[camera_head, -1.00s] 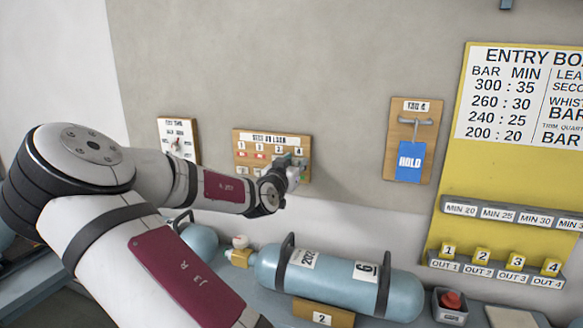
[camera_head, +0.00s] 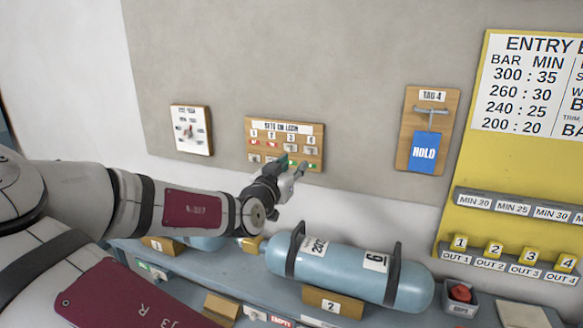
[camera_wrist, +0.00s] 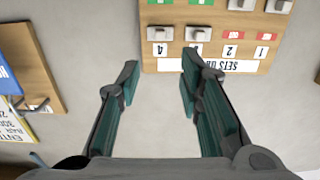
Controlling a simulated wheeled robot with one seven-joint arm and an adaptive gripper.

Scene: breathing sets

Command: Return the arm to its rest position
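My arm reaches in from the left in the head view and ends in my gripper (camera_head: 296,172) in front of the wall, just below the lower right of the small sets board (camera_head: 270,150). In the wrist view my gripper (camera_wrist: 158,82) has its two green-padded fingers spread apart with nothing between them. The sets board (camera_wrist: 208,68) shows upside down there, beyond the right finger.
A blue cylinder (camera_head: 350,268) lies on the bench below my gripper. The blue hold tag (camera_head: 424,153) hangs on its board at right. The yellow entry board (camera_head: 462,215) and a small bin with a red item (camera_head: 460,293) are further right.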

